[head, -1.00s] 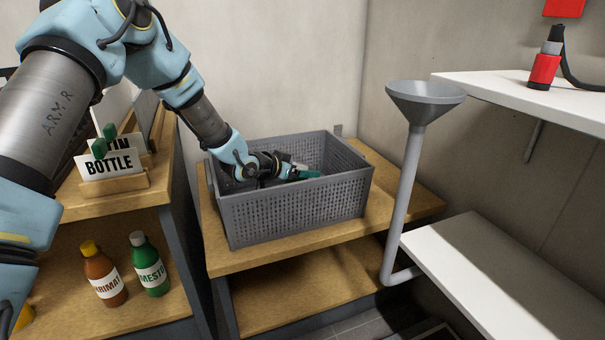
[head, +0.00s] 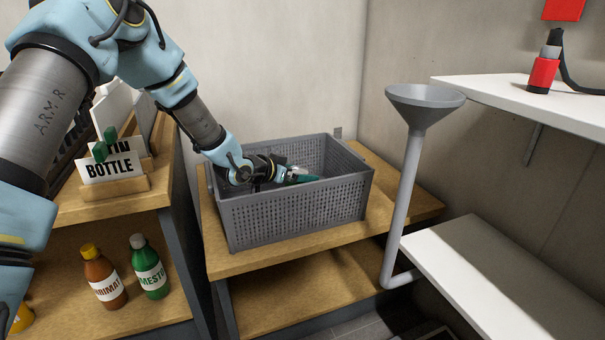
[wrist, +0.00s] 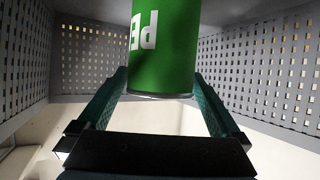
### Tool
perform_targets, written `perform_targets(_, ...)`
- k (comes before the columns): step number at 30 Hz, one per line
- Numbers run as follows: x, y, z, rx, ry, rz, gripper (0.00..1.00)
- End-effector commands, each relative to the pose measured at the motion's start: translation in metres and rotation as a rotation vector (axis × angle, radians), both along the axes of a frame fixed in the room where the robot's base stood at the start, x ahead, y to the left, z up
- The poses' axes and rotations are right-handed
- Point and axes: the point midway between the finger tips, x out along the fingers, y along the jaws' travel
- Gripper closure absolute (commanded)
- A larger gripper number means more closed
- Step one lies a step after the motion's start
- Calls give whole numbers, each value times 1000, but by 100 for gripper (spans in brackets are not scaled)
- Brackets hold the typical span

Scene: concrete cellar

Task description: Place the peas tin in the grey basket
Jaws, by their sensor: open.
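The peas tin (wrist: 163,45) is green with white letters, upside down in the wrist view. It stands at the fingertips, inside the grey basket (head: 295,212), whose perforated walls also show in the wrist view (wrist: 262,65). My gripper (head: 308,178) reaches into the basket from the left. In the wrist view, the teal fingers of my gripper (wrist: 160,85) are spread apart, one on each side of the tin's lower end. I cannot tell whether they touch it. In the head view the tin is not clearly visible.
The basket sits on a wooden shelf unit (head: 375,225). A grey funnel on a pipe (head: 425,97) stands to its right, beside white shelves (head: 490,270). At left, a wooden rack holds a brown bottle (head: 104,278), a green bottle (head: 149,268) and a label card (head: 108,168).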

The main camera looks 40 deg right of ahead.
Motion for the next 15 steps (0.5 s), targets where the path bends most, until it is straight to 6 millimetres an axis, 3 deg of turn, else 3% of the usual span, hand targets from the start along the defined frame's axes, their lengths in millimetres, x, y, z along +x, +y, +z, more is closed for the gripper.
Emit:
perform_targets(7, -2, 38, 19, 2, 1, 3, 0)
perform_targets(15, -4, 53, 25, 0, 1, 0, 0)
